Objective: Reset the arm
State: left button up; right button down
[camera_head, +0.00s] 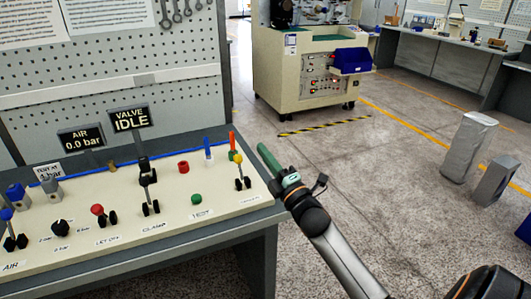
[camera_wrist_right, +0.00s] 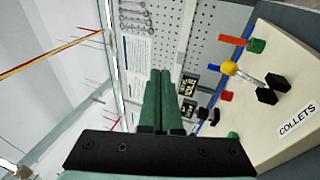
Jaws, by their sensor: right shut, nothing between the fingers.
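My right arm (camera_head: 335,245) reaches up from the lower right in the head view. Its gripper (camera_head: 264,151) has green fingers and is just off the right end of the control panel (camera_head: 180,226). In the right wrist view the two fingers (camera_wrist_right: 160,76) lie side by side, shut and empty. The yellow-knobbed lever (camera_head: 238,158) stands on the panel to the left of the fingers; in the wrist view it (camera_wrist_right: 230,68) shows to the right, above the COLLETS label (camera_wrist_right: 297,122). The fingers appear apart from the panel and lever. My left gripper is not in view.
The panel also carries a red-knobbed lever (camera_head: 98,211), a black-knobbed lever (camera_head: 147,181), a red button (camera_head: 183,167), a green button (camera_head: 196,199) and a VALVE IDLE display (camera_head: 130,119). A pegboard (camera_head: 180,50) stands behind. Open floor (camera_head: 400,165) lies to the right.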

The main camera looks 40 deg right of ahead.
jog(key=shift+s+r, duration=0.2)
jog(key=shift+s, duration=0.05)
dwell(0.4)
jog(key=s+a+f+m+g+y, duration=0.1)
jog(key=s+a+f+m+g, duration=0.35)
jog(key=f, duration=0.65)
jog(key=s+a+f+m+g+y, duration=0.1)
jog(key=s+a+f+m+g, duration=0.4)
jog(key=f, duration=0.7)
jog(key=s+a+f+m+g+y, duration=0.1)
jog(key=s+a+f+m, duration=0.2)
jog(key=s+a+f, duration=0.2)
jog(key=s+a+f+m+g+y+p, duration=0.1)
jog(key=s+a+f+m+g, duration=0.1)
jog(key=s+a+f, duration=0.4)
jog(key=s+m, duration=0.1)
jog(key=s, duration=0.4)
jog(key=shift+s+a, duration=0.25)
jog(key=shift+a, duration=0.15)
